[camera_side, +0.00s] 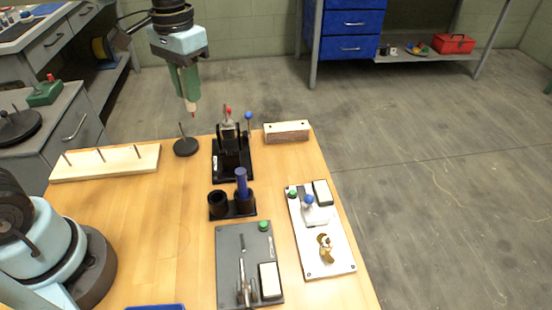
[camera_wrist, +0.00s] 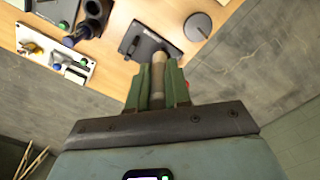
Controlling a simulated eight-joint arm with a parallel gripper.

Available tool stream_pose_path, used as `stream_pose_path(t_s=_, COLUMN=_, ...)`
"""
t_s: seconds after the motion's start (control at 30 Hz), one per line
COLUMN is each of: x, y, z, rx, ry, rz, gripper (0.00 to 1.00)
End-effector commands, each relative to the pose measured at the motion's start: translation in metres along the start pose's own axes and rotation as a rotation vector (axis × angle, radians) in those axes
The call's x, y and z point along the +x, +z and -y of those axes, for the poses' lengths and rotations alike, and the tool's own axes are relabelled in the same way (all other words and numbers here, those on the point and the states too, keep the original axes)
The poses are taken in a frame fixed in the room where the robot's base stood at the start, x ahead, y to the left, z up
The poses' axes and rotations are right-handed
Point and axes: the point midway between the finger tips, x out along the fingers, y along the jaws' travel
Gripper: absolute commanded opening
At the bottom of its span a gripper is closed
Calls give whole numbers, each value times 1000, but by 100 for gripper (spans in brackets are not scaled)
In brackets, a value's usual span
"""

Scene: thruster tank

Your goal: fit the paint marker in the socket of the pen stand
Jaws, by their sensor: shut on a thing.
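My gripper (camera_side: 188,96) is high above the far edge of the table, with its green fingers pointing down. It is shut on the paint marker (camera_side: 192,109), whose pinkish-brown tip sticks out below the fingers. In the wrist view, the marker (camera_wrist: 158,62) shows as a tan cylinder between the green fingers (camera_wrist: 158,86); the rest of it is hidden by them. The black pen stand (camera_side: 232,211) is on the table, nearer the camera and lower than my gripper. Its left socket (camera_side: 218,198) looks empty; a blue cylinder (camera_side: 241,184) stands upright in the right one.
A black toggle-clamp fixture (camera_side: 231,158) stands behind the pen stand. Beside it are a round base with a rod (camera_side: 186,147) and a holed wooden block (camera_side: 287,132). A grey plate (camera_side: 232,250) and a white plate (camera_side: 309,248) carry hardware. A pegged board (camera_side: 105,164) lies left.

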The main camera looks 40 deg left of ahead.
Motion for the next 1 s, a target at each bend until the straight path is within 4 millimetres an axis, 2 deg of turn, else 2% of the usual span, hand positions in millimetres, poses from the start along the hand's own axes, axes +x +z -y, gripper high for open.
stream_pose_path(t_s=0.17, x=6, y=6, z=-18, rx=6, ry=0, rz=0, gripper=0)
stream_pose_path(t_s=0.4, x=26, y=37, z=-76, rx=11, ry=0, rz=1, gripper=0)
stream_pose_path(t_s=0.53, x=36, y=54, z=-98, rx=8, ry=0, rz=1, gripper=0)
stream_pose_path(t_s=0.7, x=43, y=67, z=-112, rx=2, ry=0, rz=1, gripper=0)
stream_pose_path(t_s=1.0, x=63, y=69, z=-113, rx=0, ry=0, rz=2, gripper=0)
